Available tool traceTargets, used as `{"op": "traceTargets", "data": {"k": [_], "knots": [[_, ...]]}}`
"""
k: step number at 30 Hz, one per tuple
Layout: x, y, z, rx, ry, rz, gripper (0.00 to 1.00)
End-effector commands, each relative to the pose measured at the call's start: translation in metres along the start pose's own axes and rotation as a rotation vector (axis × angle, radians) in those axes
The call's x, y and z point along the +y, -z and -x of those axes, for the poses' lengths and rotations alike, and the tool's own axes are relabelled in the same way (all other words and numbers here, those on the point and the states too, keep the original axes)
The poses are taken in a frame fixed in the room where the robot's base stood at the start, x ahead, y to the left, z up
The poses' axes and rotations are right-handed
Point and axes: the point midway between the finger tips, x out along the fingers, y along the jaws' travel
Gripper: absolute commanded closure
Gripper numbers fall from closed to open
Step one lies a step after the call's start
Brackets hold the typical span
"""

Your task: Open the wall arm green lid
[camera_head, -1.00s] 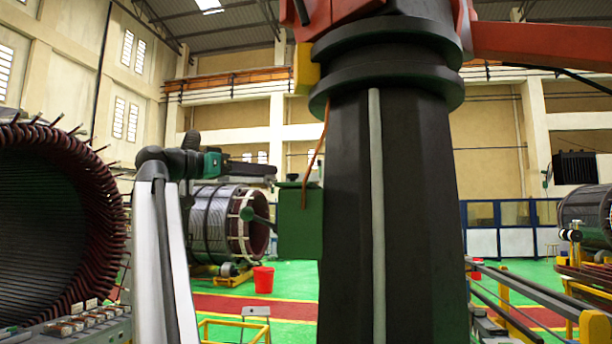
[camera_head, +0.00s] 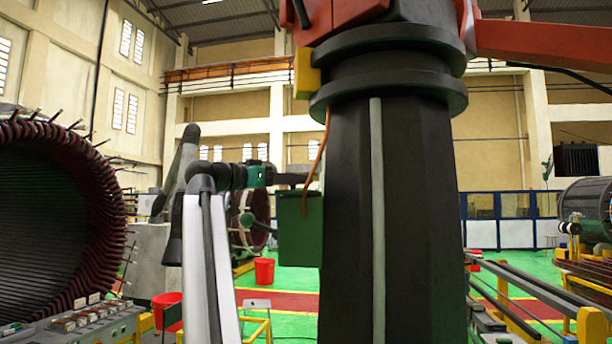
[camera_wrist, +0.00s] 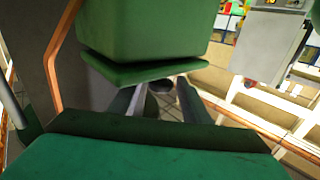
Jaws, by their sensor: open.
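The wall arm is a thick dark column (camera_head: 392,220) with a green box (camera_head: 300,232) on its left side. The box's green lid (camera_head: 300,194) lies across its top and looks closed. My gripper (camera_head: 292,179) is just above the lid, pointing right toward the column. In the wrist view, the green box (camera_wrist: 150,30) fills the top, with the lid edge (camera_wrist: 140,72) close to my open fingers (camera_wrist: 158,100). The fingers are apart and hold nothing that I can see. Whether they touch the lid I cannot tell.
An orange cable (camera_head: 318,150) hangs down in front of the box, and shows at left in the wrist view (camera_wrist: 60,60). A large stator (camera_head: 50,210) stands at far left. A red bucket (camera_head: 264,271) and yellow rails (camera_head: 262,328) are on the green floor below.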

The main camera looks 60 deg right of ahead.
Motion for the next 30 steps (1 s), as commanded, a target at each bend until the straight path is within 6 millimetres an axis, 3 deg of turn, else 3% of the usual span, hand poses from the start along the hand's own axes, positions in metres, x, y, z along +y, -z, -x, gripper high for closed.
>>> {"op": "traceTargets", "data": {"k": [9, 20, 23, 28, 30], "knots": [[0.001, 0.001, -0.031, 0.001, -0.001, 0.001, 0.57], [0.001, 0.0, -0.035, 0.0, -0.001, 0.0, 0.57], [0.001, 0.0, -0.035, 0.0, -0.001, 0.0, 0.69], [0.001, 0.0, -0.036, 0.0, -0.002, 0.0, 0.97], [0.001, 0.0, -0.036, 0.0, -0.002, 0.0, 1.0]]}}
